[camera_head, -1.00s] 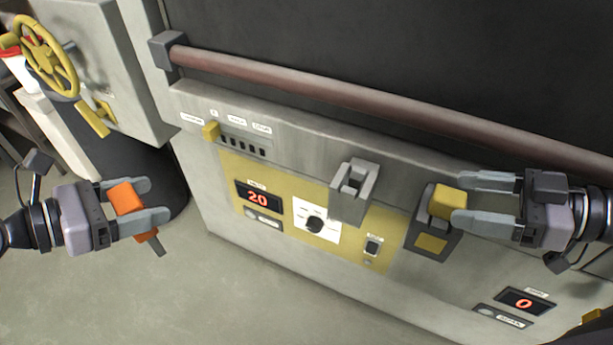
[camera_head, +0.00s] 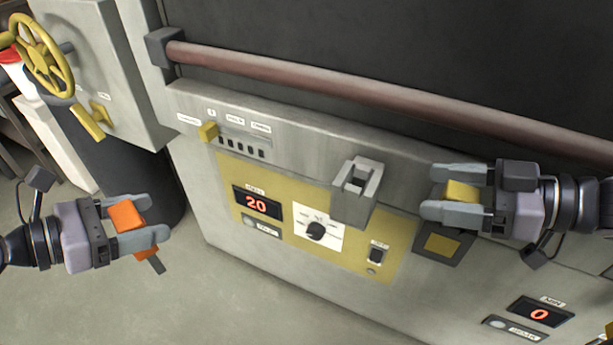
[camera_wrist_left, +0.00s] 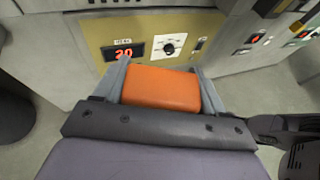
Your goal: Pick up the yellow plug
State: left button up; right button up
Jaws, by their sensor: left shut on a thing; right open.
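The yellow plug (camera_head: 462,191) is a small yellow block at the dark socket with a yellow front plate (camera_head: 443,245), right of centre on the panel. My right gripper (camera_head: 432,190) is open, with one finger above and one below the plug in the picture. I cannot tell whether either finger touches it. The fingers hide part of the plug and the socket's top. My left gripper (camera_head: 155,218) is shut on an orange block (camera_head: 126,216) with a dark stem, held clear of the panel at the left. The orange block also fills the left wrist view (camera_wrist_left: 160,88).
An empty grey bracket (camera_head: 355,190) juts from the panel left of the socket. A long reddish rail (camera_head: 350,92) runs above the panel. A yellow slider (camera_head: 208,131), a dial (camera_head: 315,230) and a yellow handwheel (camera_head: 45,58) are further left. The floor at lower left is clear.

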jog(key=c, duration=1.1)
pick_arm(q)
jog(key=shift+r, duration=0.15)
pick_arm(e)
jog(key=shift+r, duration=0.15)
